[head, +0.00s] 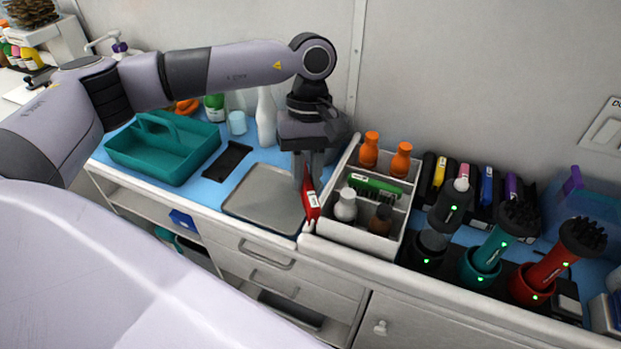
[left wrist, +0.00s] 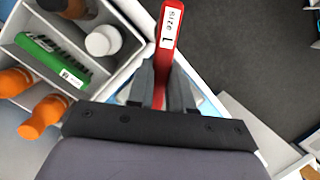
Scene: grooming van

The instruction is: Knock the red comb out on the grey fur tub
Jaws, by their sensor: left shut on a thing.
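The red comb (head: 311,206) with a white label is held between the fingers of my left gripper (head: 304,183). It hangs down close to the left side of a white divided box, near the counter's front edge. I cannot tell whether it touches the box or counter. In the left wrist view the comb (left wrist: 167,38) sticks out beyond the fingers, its label reading "Size 1"; my left gripper (left wrist: 161,88) is closed around it. Its teeth do not show. I cannot make out a grey fur tub for certain. My right gripper is not in view.
The white divided box (head: 345,235) holds orange-capped bottles, a green comb (head: 376,187) and other bottles. A flat grey tray (head: 262,197) lies left of the comb, seemingly empty. A teal caddy (head: 150,165) stands farther left. Clippers and brush tools (head: 487,252) stand at right.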

